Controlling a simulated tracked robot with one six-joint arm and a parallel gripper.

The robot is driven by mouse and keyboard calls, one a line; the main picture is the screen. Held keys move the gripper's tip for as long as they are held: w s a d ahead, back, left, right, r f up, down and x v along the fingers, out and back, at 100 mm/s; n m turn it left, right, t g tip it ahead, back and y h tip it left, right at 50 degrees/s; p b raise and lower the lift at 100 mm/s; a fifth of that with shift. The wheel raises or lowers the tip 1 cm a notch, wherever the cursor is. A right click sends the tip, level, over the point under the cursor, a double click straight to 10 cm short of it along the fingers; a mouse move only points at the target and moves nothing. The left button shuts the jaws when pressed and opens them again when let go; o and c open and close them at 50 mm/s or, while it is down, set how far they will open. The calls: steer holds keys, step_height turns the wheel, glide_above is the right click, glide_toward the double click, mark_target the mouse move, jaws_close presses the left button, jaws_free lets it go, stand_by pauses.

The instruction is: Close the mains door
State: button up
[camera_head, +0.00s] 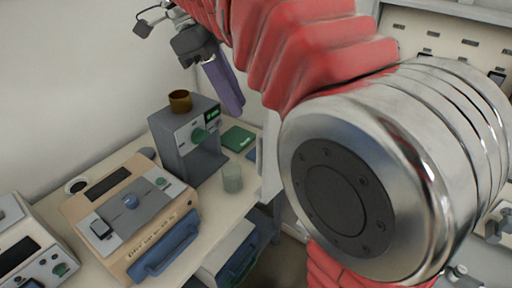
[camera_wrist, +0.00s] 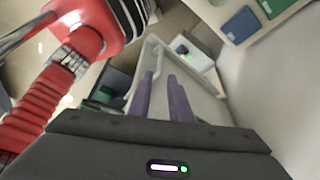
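My gripper (camera_wrist: 160,76) has two purple fingers with a narrow gap between them in the wrist view, and nothing shows held there. In the head view my gripper (camera_head: 238,108) hangs at the upper middle, above the back of the bench. A pale framed panel (camera_wrist: 207,90) lies beyond the fingers in the wrist view; I cannot tell whether it is the mains door. In the head view a wall panel with rows of small switches (camera_head: 440,42) shows at the upper right. My arm hides much of the right side, and no door is clearly seen there.
The bench holds a beige device with a blue handle (camera_head: 165,245), a grey device (camera_head: 187,140) with a brown cup (camera_head: 180,101) on top, a glass beaker (camera_head: 232,178) and a green book (camera_head: 238,138). Another device (camera_head: 28,245) stands at the lower left.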

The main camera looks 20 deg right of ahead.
glide_above(259, 168)
steer(key=f, duration=1.2)
steer(key=shift+w+d+f, duration=0.1)
steer(key=shift+w+f, duration=0.1)
steer(key=shift+w, duration=0.05)
steer(key=shift+c, duration=0.4)
jaws_close()
